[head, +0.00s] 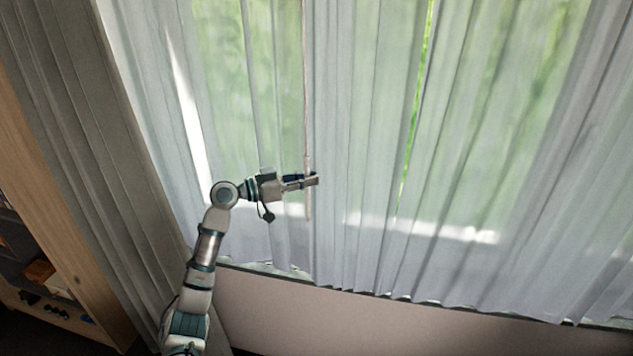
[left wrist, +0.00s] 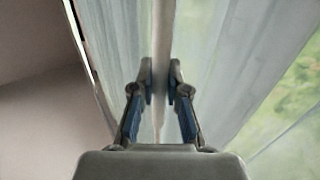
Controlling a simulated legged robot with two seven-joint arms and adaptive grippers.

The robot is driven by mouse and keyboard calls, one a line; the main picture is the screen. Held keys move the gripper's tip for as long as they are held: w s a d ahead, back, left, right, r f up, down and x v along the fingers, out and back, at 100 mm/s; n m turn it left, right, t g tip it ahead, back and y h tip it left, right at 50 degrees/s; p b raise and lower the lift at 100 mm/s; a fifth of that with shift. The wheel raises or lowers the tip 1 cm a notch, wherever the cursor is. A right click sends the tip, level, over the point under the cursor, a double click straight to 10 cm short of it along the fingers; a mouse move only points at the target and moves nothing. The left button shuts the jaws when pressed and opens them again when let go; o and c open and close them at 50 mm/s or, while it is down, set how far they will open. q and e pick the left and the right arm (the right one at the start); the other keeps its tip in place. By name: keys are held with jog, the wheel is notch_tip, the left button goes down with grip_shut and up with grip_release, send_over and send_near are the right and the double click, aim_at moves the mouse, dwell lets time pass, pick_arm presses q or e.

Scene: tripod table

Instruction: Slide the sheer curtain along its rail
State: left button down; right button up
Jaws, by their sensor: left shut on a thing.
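The white sheer curtain (head: 360,150) hangs in folds across the window, and greenery shows through it. A narrow bright green gap runs down it right of the middle. A thin pale wand (head: 305,80) hangs upright in front of the curtain. My left gripper (head: 314,180) is shut on the wand near its lower end. In the left wrist view the wand (left wrist: 161,50) runs between the two fingertips, with the curtain (left wrist: 120,40) close behind. The rail is out of view above. My right gripper is not in view.
A heavy grey drape (head: 85,130) hangs at the left, beside a wooden shelf unit (head: 60,235) holding small items. A pale wall (head: 300,310) lies below the curtain's hem. The space in front of the curtain to the right is clear.

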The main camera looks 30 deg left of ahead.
pick_arm(q)
jog(key=c, duration=1.2)
grip_release()
jog(key=shift+a, duration=0.3)
jog(key=shift+o, duration=0.2)
jog(key=shift+s+a+f, duration=0.15)
jog(key=shift+a, duration=0.2)
jog(key=v, duration=1.1)
jog(key=shift+s, duration=0.45)
jog(key=shift+a, duration=0.25)
